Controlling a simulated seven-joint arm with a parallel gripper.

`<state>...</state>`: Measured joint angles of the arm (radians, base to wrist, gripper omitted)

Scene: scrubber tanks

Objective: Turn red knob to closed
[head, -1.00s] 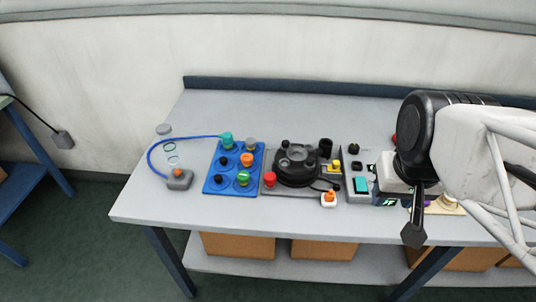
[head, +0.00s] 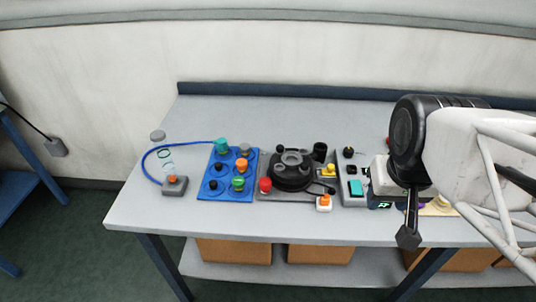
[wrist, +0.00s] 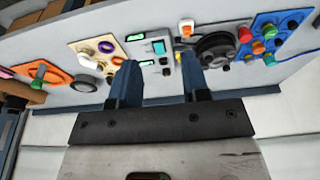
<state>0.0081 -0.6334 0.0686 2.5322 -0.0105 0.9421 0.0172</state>
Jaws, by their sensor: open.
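A red knob (head: 265,185) sits at the front left of a grey plate beside a black round device (head: 292,172). The red knob also shows in the wrist view (wrist: 244,35), right of my fingers. Another red part (head: 388,141) is partly hidden behind my arm in the head view; I cannot tell its form. My gripper (wrist: 160,75) is open and empty, its two blue fingers apart. In the head view, my gripper (head: 409,232) hangs right of the red knob, well apart from it, with one finger clearly visible.
A blue panel (head: 205,192) with several coloured knobs lies left of the red knob. A small white block with an orange top (head: 324,202) stands at its right front. A grey panel with a teal button (head: 355,187) is nearer my gripper. The table's back strip is clear.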

